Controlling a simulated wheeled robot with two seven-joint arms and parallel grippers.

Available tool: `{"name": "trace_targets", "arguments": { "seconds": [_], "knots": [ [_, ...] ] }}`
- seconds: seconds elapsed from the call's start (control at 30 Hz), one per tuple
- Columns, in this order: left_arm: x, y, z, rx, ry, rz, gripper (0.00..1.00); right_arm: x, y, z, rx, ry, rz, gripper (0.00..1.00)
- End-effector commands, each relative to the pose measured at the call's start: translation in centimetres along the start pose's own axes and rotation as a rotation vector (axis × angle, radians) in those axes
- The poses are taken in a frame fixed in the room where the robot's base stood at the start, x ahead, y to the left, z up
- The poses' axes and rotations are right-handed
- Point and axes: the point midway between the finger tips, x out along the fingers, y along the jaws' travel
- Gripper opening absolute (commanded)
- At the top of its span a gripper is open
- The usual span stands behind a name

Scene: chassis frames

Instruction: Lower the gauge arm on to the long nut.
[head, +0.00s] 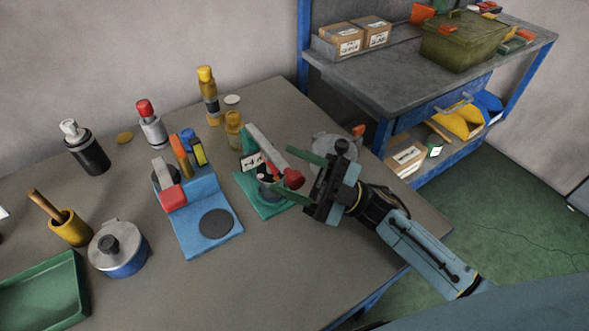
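The gauge stand has a green base (270,207) on the table, with a grey-white arm (258,141) slanting down across it. The arm carries a red length and a red rounded end (294,178). A small dark and metallic piece (267,172) is under the arm; I cannot tell whether it is the long nut, or whether the arm touches it. My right gripper (294,174) comes from the right with its two green fingers apart, one on each side of the red end. Contact is not clear. My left gripper is not in view.
A blue stand (196,219) with a dark round pad is just left of the green base. Bottles, including an amber one (234,130), stand behind. A silver lidded pot (335,147) is partly behind my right gripper. The table front (300,270) is clear.

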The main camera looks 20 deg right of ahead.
Motion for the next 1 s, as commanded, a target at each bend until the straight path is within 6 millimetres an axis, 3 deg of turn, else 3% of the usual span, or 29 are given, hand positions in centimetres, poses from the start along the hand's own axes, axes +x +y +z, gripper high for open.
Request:
{"name": "trace_targets", "arguments": {
  "seconds": [0.27,0.7,1.0],
  "knots": [
    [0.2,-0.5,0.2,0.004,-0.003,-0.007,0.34,-0.8,0.0,0.0,0.0,-0.001,0.0,0.47],
    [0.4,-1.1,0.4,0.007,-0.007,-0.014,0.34,-8.2,3.6,-3.3,-0.001,-0.005,-0.001,0.47],
    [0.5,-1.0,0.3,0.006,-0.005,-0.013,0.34,-10.8,5.1,-4.7,-0.001,0.001,0.0,0.47]
  ]
}}
